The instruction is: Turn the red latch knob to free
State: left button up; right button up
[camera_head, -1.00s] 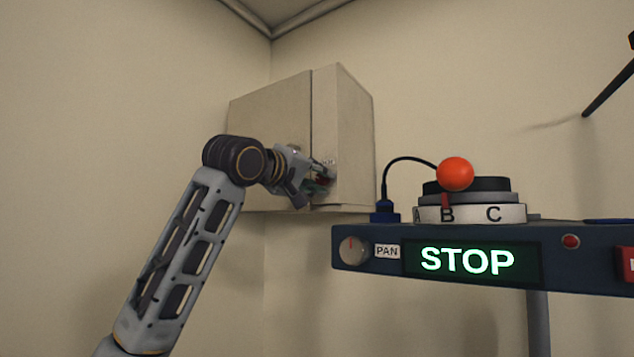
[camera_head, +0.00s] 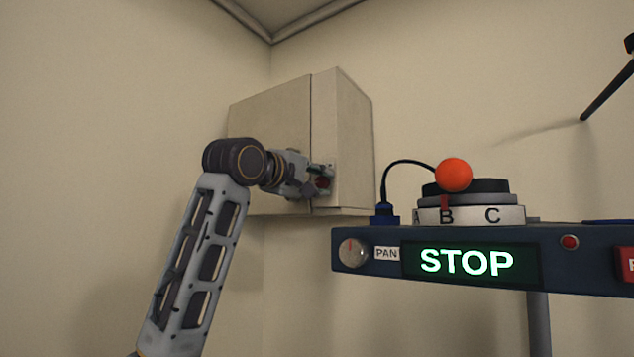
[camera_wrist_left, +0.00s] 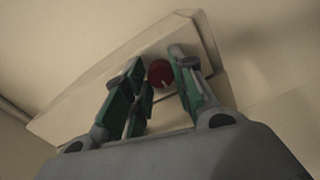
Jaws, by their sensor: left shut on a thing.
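The red latch knob (camera_head: 323,183) is on the face of a beige wall cabinet (camera_head: 345,130), low and near the door seam. My left gripper (camera_head: 322,179) is at the knob, shut on it, and partly hides it in the head view. In the left wrist view the knob (camera_wrist_left: 159,73) shows as a dark red disc with a small pale mark, between the green-padded fingers of my left gripper (camera_wrist_left: 157,80). Exact finger contact is hard to see. My right gripper is not in view.
A dark blue panel (camera_head: 590,258) with a lit STOP display (camera_head: 467,262) stands to the right of the cabinet. On it are a dial lettered A, B, C (camera_head: 470,215), an orange ball (camera_head: 453,175) and a PAN knob (camera_head: 353,253). Free space lies below the cabinet.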

pick_arm(q)
jog(key=o, duration=1)
jog(key=shift+o, duration=0.2)
jog(key=v, duration=1.2)
